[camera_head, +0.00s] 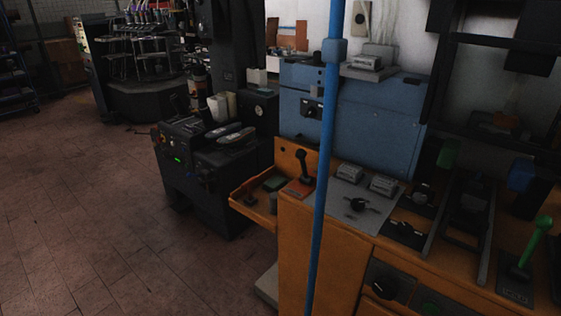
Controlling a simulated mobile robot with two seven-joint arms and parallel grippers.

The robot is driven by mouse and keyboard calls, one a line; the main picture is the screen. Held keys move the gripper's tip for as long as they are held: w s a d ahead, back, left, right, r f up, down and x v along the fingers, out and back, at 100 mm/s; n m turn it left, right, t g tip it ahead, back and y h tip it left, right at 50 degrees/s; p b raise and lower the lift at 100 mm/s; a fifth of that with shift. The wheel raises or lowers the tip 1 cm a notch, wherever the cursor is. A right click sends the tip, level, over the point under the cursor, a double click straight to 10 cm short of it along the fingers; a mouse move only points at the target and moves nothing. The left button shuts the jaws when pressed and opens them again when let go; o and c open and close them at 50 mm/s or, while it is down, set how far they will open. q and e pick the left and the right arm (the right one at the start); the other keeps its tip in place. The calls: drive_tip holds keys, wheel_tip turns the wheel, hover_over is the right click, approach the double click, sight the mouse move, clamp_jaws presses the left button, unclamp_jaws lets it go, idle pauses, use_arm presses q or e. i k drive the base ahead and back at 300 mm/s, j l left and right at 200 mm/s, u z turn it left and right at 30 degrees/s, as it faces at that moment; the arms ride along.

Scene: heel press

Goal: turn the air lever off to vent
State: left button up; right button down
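Neither of my grippers is in view. An orange workbench (338,245) stands at the right and carries several controls. A black ball-topped lever (304,166) stands nearly upright on an orange base at the bench's left end. A green-handled lever (537,242) rises tilted from a dark plate near the right edge. A black cross-shaped knob (358,204) sits on a grey plate, and another dark knob (380,287) is on the bench front. I cannot tell which of these is the air lever; no label is readable.
A blue vertical pole (327,130) stands in front of the bench. A blue cabinet (374,131) is behind it. An open orange drawer (250,206) juts out left. A dark machine (205,165) stands beyond. The tiled floor (90,200) at left is clear.

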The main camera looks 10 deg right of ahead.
sight(300, 153)
drive_tip(key=i+j, duration=0.4)
drive_tip(key=i+j+z, duration=0.1)
drive_tip(key=i+j, duration=0.25)
drive_tip(key=j, duration=0.2)
